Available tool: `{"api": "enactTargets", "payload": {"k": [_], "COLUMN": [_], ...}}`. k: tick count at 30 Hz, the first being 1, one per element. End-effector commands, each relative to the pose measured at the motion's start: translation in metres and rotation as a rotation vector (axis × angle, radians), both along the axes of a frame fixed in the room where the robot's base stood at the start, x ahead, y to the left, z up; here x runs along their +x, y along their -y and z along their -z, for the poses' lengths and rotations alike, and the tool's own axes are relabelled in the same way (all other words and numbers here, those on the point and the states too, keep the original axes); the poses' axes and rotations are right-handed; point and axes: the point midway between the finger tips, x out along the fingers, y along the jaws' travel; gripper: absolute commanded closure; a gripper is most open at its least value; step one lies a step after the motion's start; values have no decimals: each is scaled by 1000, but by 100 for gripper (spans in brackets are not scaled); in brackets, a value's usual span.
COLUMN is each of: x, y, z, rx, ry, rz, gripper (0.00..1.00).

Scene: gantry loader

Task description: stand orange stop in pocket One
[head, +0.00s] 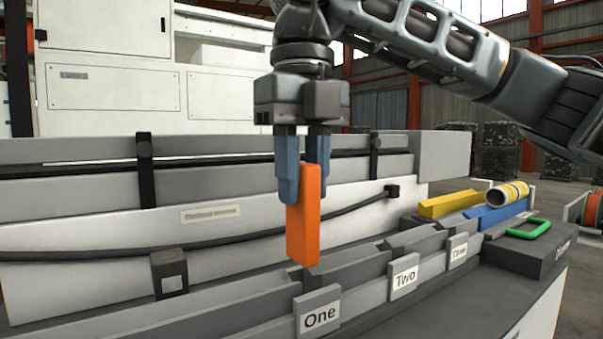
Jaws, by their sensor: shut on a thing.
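The orange stop (303,232) is a long, upright block. My gripper (303,190) is shut on its upper part, with a blue finger on each side. The lower end of the stop is in front of the grey rail in the picture, near the label. Pocket One is marked by a grey plate (317,313) reading "One" at the front of the rail, just below and slightly right of the stop. The inside of the pocket is hidden.
Plates reading "Two" (404,276) and "Three" (457,250) stand farther right along the rail. A black cable (250,232) runs behind the stop.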

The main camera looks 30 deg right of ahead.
Motion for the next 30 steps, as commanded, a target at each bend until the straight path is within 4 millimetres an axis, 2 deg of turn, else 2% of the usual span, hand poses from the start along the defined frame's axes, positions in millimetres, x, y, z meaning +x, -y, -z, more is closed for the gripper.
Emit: {"api": "enactTargets", "payload": {"k": [8, 30], "x": [0, 0], "y": [0, 0], "z": [1, 22], "rx": [0, -1], "ry": [0, 0], "rz": [0, -1], "gripper": [100, 100]}}
